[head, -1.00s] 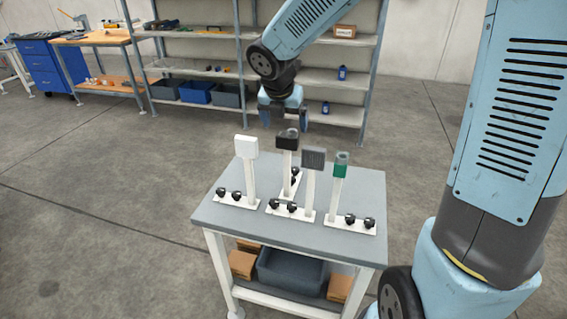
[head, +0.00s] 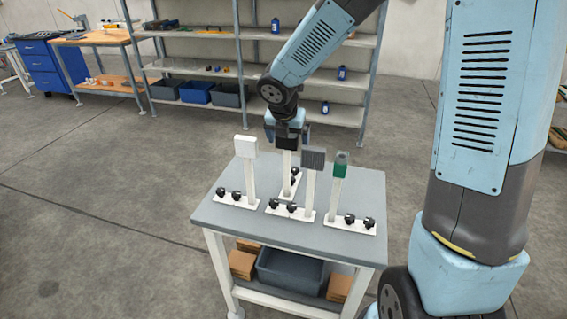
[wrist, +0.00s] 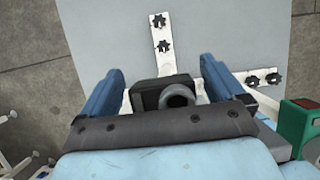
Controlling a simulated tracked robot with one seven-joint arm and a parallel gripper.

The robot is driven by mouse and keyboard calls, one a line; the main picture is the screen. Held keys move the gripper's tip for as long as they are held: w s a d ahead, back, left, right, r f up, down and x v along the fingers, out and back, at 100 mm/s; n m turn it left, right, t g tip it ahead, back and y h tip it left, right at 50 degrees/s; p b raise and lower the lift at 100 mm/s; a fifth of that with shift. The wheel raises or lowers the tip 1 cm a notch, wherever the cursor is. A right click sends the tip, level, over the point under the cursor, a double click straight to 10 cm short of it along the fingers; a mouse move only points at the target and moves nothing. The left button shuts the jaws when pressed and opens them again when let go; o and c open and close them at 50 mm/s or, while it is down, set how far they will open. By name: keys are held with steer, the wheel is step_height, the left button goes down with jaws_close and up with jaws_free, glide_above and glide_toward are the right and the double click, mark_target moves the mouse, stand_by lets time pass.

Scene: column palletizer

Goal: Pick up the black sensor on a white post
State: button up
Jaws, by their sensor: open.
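The black sensor (head: 287,142) sits on top of a white post (head: 286,162) at the back of the grey-topped cart. In the wrist view the black sensor (wrist: 165,94), with its round lens, lies between the two blue fingers. My gripper (head: 287,133) is open and lowered from above around the sensor, one finger on each side. The lower part of the post is partly hidden by the neighbouring stands in the head view.
Close by on the cart (head: 230,220) stand posts with a white box (head: 245,146), a grey ribbed block (head: 313,158) and a green-and-grey sensor (head: 340,166). The green one shows close to the right finger in the wrist view (wrist: 296,121). Shelving (head: 210,104) stands behind.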

jaws_close()
stand_by(0.8)
steer(key=shift+r, duration=0.15)
